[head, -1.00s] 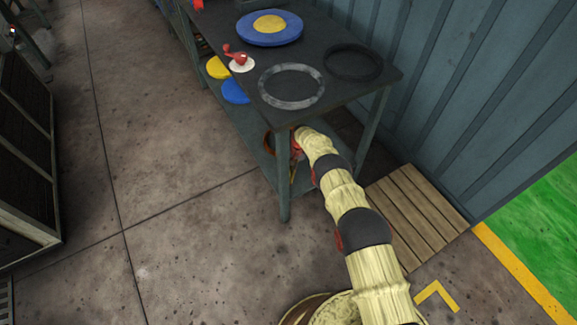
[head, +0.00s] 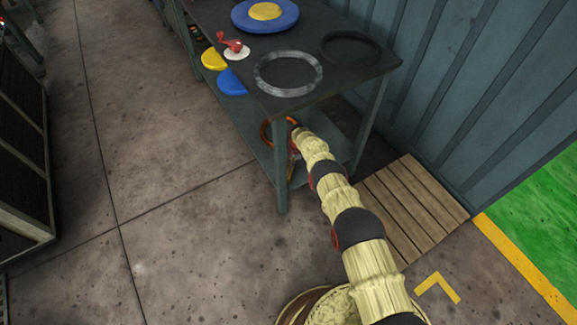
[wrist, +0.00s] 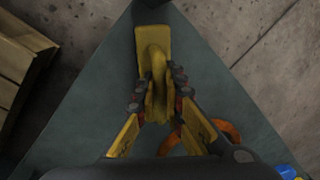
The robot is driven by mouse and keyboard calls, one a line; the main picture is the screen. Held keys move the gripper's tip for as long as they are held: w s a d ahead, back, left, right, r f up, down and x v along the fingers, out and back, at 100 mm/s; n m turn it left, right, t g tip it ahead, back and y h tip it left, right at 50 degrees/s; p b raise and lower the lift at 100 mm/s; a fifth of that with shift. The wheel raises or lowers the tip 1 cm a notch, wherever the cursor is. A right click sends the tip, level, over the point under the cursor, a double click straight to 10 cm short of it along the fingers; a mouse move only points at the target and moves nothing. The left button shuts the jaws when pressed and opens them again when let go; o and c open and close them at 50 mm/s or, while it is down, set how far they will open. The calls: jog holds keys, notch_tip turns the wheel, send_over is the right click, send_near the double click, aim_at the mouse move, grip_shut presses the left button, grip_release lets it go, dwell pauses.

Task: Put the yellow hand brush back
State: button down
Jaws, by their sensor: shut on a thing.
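The yellow hand brush (wrist: 152,42) is between the two fingers of my gripper (wrist: 160,78) in the wrist view. My gripper is shut on it. The brush's flat yellow end points toward the corner of the grey-green lower shelf (wrist: 95,115). I cannot tell whether it touches the shelf. In the head view my arm reaches to the lower shelf (head: 248,128) of the workbench, beside its front leg. The gripper and brush are too small and partly hidden there to make out.
An orange ring (wrist: 228,131) lies on the lower shelf close to my gripper; blue (head: 232,82) and yellow (head: 213,59) discs lie farther along. The bench top (head: 330,82) above holds rings, a blue disc and a red crank. A wooden pallet (head: 415,205) lies on the floor.

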jog(key=shift+f, duration=0.55)
jog(key=c, duration=1.8)
grip_release()
jog(key=shift+c, duration=0.2)
jog(key=shift+r, duration=0.1)
jog(key=shift+d+r, duration=0.1)
jog(key=shift+r, duration=0.45)
jog(key=shift+s+d+r, duration=0.1)
jog(key=shift+d+r, duration=0.2)
jog(key=shift+r, duration=1.45)
jog(key=shift+s+d+r, duration=0.1)
jog(key=shift+d+r, duration=0.25)
jog(key=shift+r, duration=1.4)
jog(key=shift+d+r, duration=0.3)
jog(key=shift+r, duration=1.45)
